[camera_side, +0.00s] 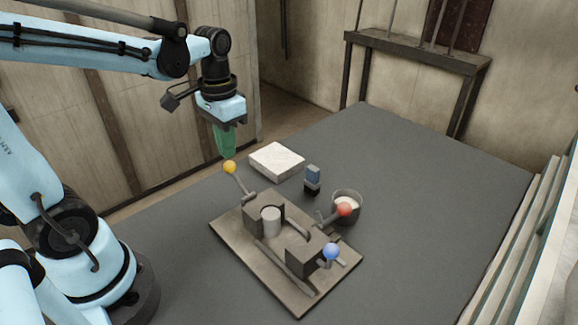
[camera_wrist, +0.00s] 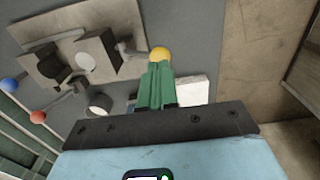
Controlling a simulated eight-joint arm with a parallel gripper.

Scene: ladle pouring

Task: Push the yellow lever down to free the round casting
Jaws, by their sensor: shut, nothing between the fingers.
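The yellow lever (camera_side: 229,167) is a grey rod with a yellow ball knob. It leans up and to the left from the dark block on the fixture board (camera_side: 235,247). The knob also shows in the wrist view (camera_wrist: 159,53). My gripper (camera_side: 228,154) points down with its green fingers shut and empty, tips right at the knob. I cannot tell whether they touch it. In the wrist view the fingertips (camera_wrist: 158,66) overlap the knob's lower edge. The round casting (camera_side: 270,221), a pale grey cylinder, stands in the fixture between dark parts; its base is partly hidden.
A red-knobbed lever (camera_side: 344,209) and a blue-knobbed lever (camera_side: 331,251) are on the fixture's right side. Behind it are a white block (camera_side: 277,160), a small blue-and-black object (camera_side: 312,178) and a cup with pale contents (camera_side: 347,203). The table's right side is clear.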

